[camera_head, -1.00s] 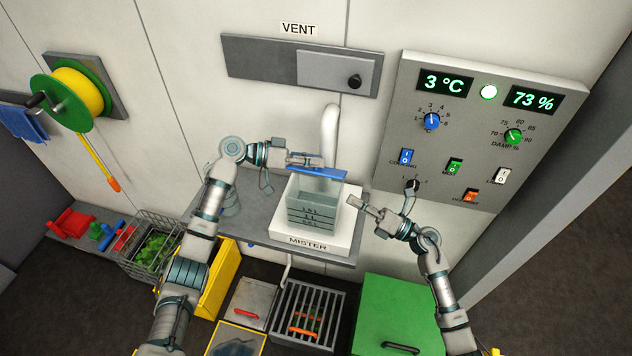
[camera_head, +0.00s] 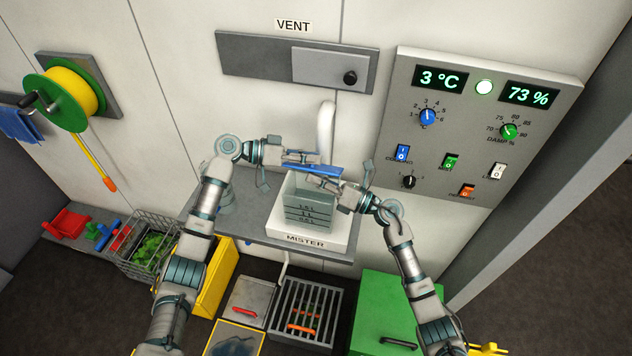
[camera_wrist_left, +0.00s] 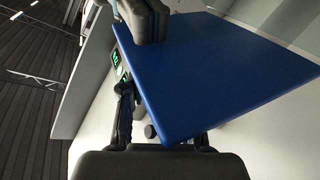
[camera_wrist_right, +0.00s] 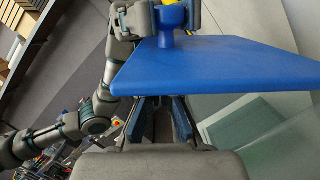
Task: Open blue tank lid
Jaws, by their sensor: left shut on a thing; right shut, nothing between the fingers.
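The blue lid (camera_head: 326,171) is above the clear tank (camera_head: 310,212), with its flat plate lifted off the rim. My left gripper (camera_head: 303,158) is shut on the lid's blue knob (camera_wrist_right: 172,42), seen in the right wrist view above the plate (camera_wrist_right: 215,70). The left wrist view is largely filled by the blue plate (camera_wrist_left: 215,70). My right gripper (camera_head: 322,181) is shut and empty, reaching in from the right just below the lid. In the right wrist view its fingers (camera_wrist_right: 160,120) are at the plate's near edge; contact cannot be told. The tank's glass (camera_wrist_right: 250,125) shows below.
The tank stands on the white MISTER base (camera_head: 300,236) on a grey shelf (camera_head: 235,222). A white pipe (camera_head: 326,125) rises behind. The control panel (camera_head: 475,130) is on the wall at right. A green box (camera_head: 390,300) stands below right, a wire basket (camera_head: 150,250) at left.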

